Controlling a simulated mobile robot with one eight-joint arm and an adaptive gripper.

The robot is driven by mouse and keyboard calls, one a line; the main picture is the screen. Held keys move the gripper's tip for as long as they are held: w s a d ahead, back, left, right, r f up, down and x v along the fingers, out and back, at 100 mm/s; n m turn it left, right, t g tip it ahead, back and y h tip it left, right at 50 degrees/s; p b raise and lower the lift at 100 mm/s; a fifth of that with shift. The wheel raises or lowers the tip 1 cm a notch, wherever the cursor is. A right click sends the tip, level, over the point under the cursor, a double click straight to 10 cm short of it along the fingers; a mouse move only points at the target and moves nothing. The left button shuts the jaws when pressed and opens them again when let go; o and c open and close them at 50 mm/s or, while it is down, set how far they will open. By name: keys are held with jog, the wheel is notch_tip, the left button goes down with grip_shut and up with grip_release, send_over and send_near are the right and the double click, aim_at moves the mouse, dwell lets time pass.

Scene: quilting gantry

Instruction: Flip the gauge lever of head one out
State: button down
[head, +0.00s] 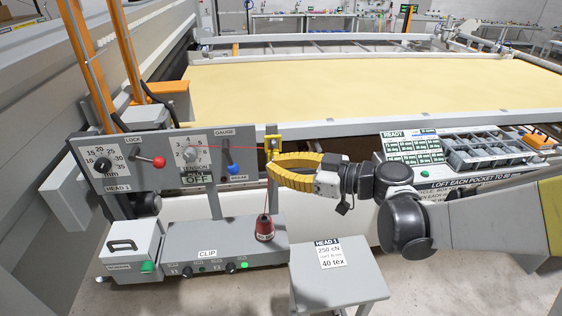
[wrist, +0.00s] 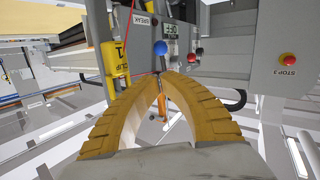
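The gauge lever (head: 232,165) has a blue ball knob and hangs down from the grey HEAD 1 panel (head: 145,178), under the GAUGE label. My gripper (head: 269,166) has yellow ribbed fingers and is just right of the lever, with a gap between them in the head view. In the wrist view the blue knob (wrist: 160,48) shows just beyond my fingertips (wrist: 159,80). The fingers arch inward and their tips come together. No held thing shows between them. Whether the tips touch the knob is hard to tell.
The lock lever (head: 158,162) with a red knob and the tension dial (head: 190,153) are left on the panel. A red thread runs to a yellow guide (head: 273,143) above my fingers. A red thread cone (head: 264,229) stands below. A small grey table (head: 338,284) is in front.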

aim_at(235, 165)
jog(key=x, duration=1)
jog(key=shift+a, duration=0.1)
jog(key=shift+a+f+m+y+b, duration=0.35)
jog(key=shift+f+b, duration=0.1)
jog(key=shift+b, duration=0.6)
jog(key=shift+w+a+b, duration=0.1)
jog(key=shift+a+b, duration=0.1)
jog(key=shift+b, duration=0.25)
jog(key=shift+a+r, duration=0.1)
jog(key=shift+r, duration=0.1)
